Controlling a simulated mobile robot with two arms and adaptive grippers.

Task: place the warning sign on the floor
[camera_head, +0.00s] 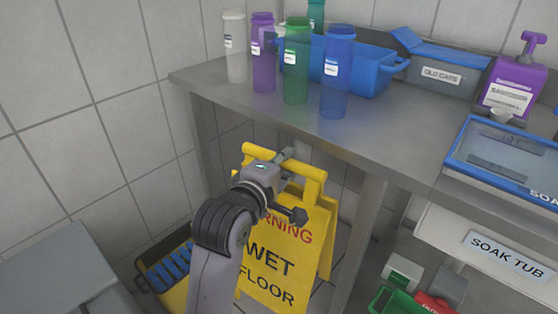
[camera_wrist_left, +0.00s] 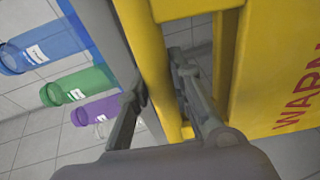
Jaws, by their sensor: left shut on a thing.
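The yellow warning sign (camera_head: 282,262) reads "WET FLOOR" and stands upright, its two panels spread, beside the front of the steel table. My left gripper (camera_head: 284,183) is at the top of the sign, shut on its yellow top bar. In the left wrist view the fingers (camera_wrist_left: 160,92) sit on either side of a yellow bar of the sign (camera_wrist_left: 262,75). My arm covers part of the sign's left side. The sign's lower edge is cut off or hidden, so I cannot tell whether it touches the floor. My right gripper is not in view.
The steel table (camera_head: 408,160) is close behind the sign and bears several bottles, including a blue one (camera_head: 338,85). A green bin (camera_head: 398,303) is at lower right. A grey surface (camera_head: 55,270) is at lower left.

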